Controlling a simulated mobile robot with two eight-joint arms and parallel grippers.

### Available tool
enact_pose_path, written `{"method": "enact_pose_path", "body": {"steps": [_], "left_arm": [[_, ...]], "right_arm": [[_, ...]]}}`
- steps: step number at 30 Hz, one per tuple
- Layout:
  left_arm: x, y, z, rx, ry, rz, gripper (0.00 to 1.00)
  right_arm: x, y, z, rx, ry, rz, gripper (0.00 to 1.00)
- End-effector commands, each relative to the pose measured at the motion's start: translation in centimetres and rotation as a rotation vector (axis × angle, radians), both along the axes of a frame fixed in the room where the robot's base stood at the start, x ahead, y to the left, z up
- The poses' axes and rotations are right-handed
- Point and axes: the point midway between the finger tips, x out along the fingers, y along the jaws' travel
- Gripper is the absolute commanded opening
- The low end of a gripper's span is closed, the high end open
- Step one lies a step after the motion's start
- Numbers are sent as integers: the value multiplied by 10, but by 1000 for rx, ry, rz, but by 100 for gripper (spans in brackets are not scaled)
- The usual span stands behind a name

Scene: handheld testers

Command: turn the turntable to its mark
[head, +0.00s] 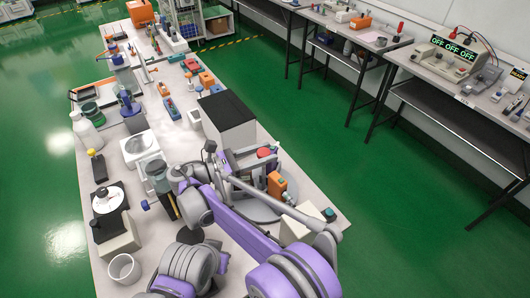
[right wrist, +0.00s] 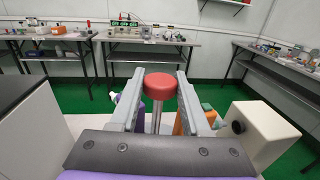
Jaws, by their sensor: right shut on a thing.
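The turntable (head: 258,212) is a grey round disc near the front right of the long bench, partly hidden by my right arm. A red knob (head: 264,153) on a metal post stands up over it. My right gripper (head: 252,162) is shut on this knob; in the right wrist view the red knob (right wrist: 160,86) sits between the two grey fingers. An orange block (head: 277,184) stands beside the post. I cannot make out the mark. My left gripper is not in view.
A dark-topped box (head: 228,108) stands just behind the turntable. Bottles, a scale (head: 140,148) and small tools crowd the bench's left and far parts.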

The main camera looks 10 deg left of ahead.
Motion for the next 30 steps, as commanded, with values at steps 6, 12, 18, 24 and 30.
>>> {"method": "enact_pose_path", "body": {"steps": [6, 12, 18, 24, 30], "left_arm": [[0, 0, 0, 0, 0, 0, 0], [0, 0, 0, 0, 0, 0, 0], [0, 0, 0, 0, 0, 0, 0], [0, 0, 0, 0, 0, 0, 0], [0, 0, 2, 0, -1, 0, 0]], "right_arm": [[0, 1, -1, 2, 1, 0, 0], [0, 0, -1, 2, 2, 0, 52], [0, 0, -1, 2, 1, 0, 75], [0, 0, 0, 1, 1, 0, 75], [0, 0, 18, 1, -1, 0, 75]]}}
